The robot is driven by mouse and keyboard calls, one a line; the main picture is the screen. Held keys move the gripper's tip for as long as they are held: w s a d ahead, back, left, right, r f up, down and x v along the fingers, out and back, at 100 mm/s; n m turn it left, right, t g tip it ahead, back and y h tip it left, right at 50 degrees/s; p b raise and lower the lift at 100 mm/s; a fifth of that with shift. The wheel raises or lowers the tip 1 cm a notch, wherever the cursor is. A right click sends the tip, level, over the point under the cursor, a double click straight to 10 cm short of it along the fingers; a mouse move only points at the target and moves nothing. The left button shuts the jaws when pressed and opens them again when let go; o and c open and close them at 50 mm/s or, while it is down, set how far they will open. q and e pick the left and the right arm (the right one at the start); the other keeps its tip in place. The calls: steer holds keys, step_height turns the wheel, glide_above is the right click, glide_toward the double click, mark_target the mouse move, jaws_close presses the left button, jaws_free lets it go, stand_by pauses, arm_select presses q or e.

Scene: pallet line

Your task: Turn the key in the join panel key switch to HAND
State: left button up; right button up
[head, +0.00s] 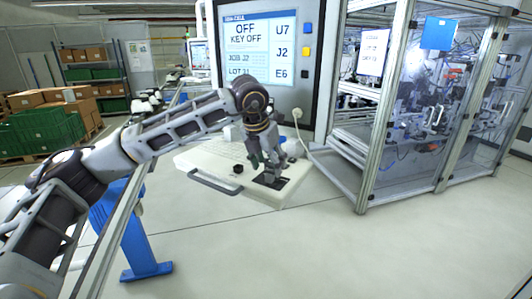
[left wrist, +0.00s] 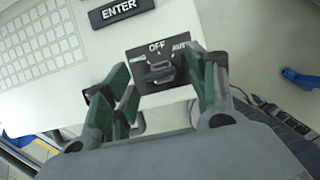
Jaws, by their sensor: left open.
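The key switch is a dark square plate (head: 291,184) on the pale console shelf in the head view. In the left wrist view the plate (left wrist: 143,52) carries the word OFF at its top and a partly hidden label at its right. My left gripper (head: 269,176) reaches down over the plate. In the left wrist view its green-padded fingers (left wrist: 165,80) are spread, one on each side of the key, apart from it. My right gripper is not in view.
The screen (head: 247,46) above reads OFF and KEY OFF. In the left wrist view an ENTER key (left wrist: 120,10) lies nearby. A glazed machine enclosure (head: 372,150) stands right.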

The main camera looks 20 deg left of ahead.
arm_select(q)
steer(key=shift+w+f, duration=0.25)
steer(key=shift+f, duration=0.4)
steer(key=shift+w+d+f, duration=0.1)
steer(key=shift+w+f, duration=0.05)
steer(key=shift+f, duration=0.2)
steer(key=shift+c, duration=0.5)
steer(key=c, duration=1)
